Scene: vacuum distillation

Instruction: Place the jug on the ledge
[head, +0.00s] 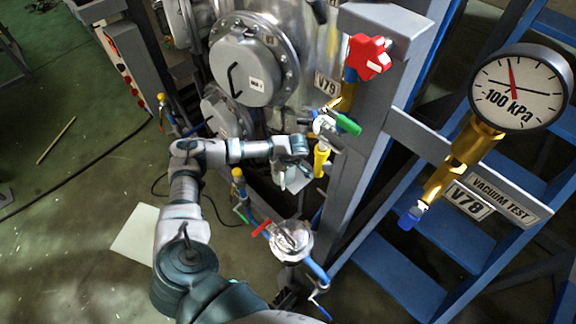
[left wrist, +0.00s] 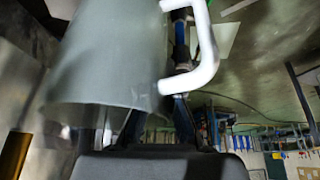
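The jug (head: 296,179) is pale, translucent and small in the head view, just below my left gripper (head: 293,160). In the left wrist view the jug (left wrist: 110,55) fills the upper left, with its rim towards the gripper and its white handle (left wrist: 207,45) on the right. My left gripper's dark fingers (left wrist: 158,125) converge at the jug's rim and the lower end of the handle. They look shut on the jug, though their tips are hidden behind it. No ledge can be singled out with certainty. My right gripper is not in view.
A yellow valve (head: 321,162) and a green-handled valve (head: 346,124) are close right of the jug. A grey post (head: 362,150) stands beyond. A round metal fitting (head: 291,240) with a red lever is below. A pressure gauge (head: 520,88) is at the right.

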